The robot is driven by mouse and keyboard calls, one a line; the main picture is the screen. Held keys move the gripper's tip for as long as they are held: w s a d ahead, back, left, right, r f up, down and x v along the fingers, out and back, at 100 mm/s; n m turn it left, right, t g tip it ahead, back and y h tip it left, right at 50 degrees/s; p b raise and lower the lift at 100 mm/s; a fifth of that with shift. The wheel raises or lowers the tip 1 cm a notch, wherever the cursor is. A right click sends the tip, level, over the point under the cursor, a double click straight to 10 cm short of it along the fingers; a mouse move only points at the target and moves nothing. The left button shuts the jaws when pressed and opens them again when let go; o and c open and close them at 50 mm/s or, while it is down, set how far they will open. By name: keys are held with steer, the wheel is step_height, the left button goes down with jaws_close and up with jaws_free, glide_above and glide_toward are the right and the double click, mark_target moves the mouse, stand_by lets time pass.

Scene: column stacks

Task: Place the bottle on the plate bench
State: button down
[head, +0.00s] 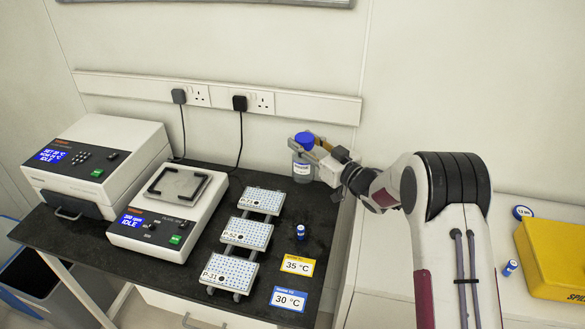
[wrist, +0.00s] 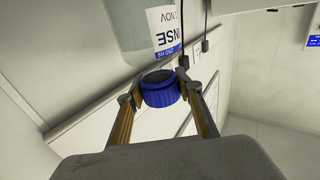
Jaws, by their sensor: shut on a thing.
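The bottle (head: 302,168) is clear with a blue cap and a white label. It looks upright in the head view, at the back right of the dark plate bench (head: 185,262). My gripper (head: 304,147) is shut on the bottle near its neck, coming from the right. In the wrist view the blue cap (wrist: 162,91) sits between the two fingers, and the label (wrist: 166,30) appears upside down. I cannot tell whether the bottle's base touches the bench; it looks held above its back edge.
Three white well plates (head: 245,234) stand on racks on the bench. A small blue vial (head: 300,232) and yellow and blue temperature cards (head: 297,265) lie right of them. Two machines (head: 168,212) fill the left.

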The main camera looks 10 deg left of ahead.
mark_target(310, 150)
steer(key=shift+f, duration=2.35)
steer(key=shift+f, duration=1.9)
steer(key=c, duration=1.4)
jaws_free()
steer(key=shift+f, duration=0.1)
steer(key=shift+d, duration=0.1)
steer(key=shift+v, duration=0.95)
steer(key=r, duration=0.4)
steer(key=shift+s+d+r, duration=0.25)
steer(key=shift+s+d, duration=0.1)
steer(key=shift+r, duration=1.4)
